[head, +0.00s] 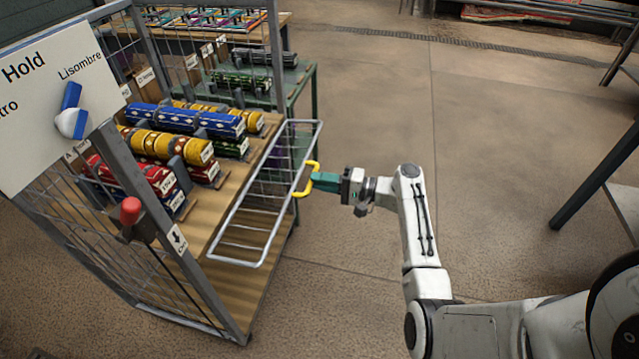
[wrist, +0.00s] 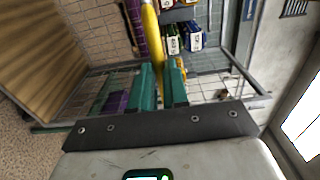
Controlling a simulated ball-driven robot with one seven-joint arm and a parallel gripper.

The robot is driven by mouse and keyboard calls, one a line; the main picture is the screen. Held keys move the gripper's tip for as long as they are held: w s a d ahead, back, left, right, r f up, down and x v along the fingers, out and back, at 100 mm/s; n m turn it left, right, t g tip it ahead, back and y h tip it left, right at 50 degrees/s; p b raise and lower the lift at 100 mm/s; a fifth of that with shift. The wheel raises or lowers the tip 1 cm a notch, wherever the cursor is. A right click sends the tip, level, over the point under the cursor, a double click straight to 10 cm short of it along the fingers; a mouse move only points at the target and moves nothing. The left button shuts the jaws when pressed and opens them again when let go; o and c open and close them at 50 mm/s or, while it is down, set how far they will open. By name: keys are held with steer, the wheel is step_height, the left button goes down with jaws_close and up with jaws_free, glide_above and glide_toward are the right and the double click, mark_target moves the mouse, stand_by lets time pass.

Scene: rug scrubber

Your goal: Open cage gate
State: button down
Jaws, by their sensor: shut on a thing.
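The cage (head: 130,170) stands at the left with grey posts and mesh sides. A yellow handle (head: 314,187) sits on the gate's outer edge. My gripper (head: 318,182) has teal fingers shut on this handle. In the wrist view, the yellow handle (wrist: 152,40) runs up from between my gripper's fingers (wrist: 160,80), with the gate's mesh (wrist: 205,88) behind. The gripped part of the handle is partly hidden by the fingers.
A red-knobbed lever (head: 130,210) is on the cage's front post. Wrapped rolls in red, yellow and blue (head: 185,118) lie on the wooden shelf. A white sign (head: 50,100) hangs on the cage. Open floor (head: 480,120) lies to the right; a dark table leg (head: 595,178) stands at far right.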

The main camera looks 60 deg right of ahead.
steer(key=shift+f+b, duration=0.4)
steer(key=shift+f, duration=0.25)
steer(key=c, duration=1.1)
jaws_free()
steer(key=v, duration=1)
steer(key=shift+s+d, duration=0.1)
steer(key=shift+s, duration=0.3)
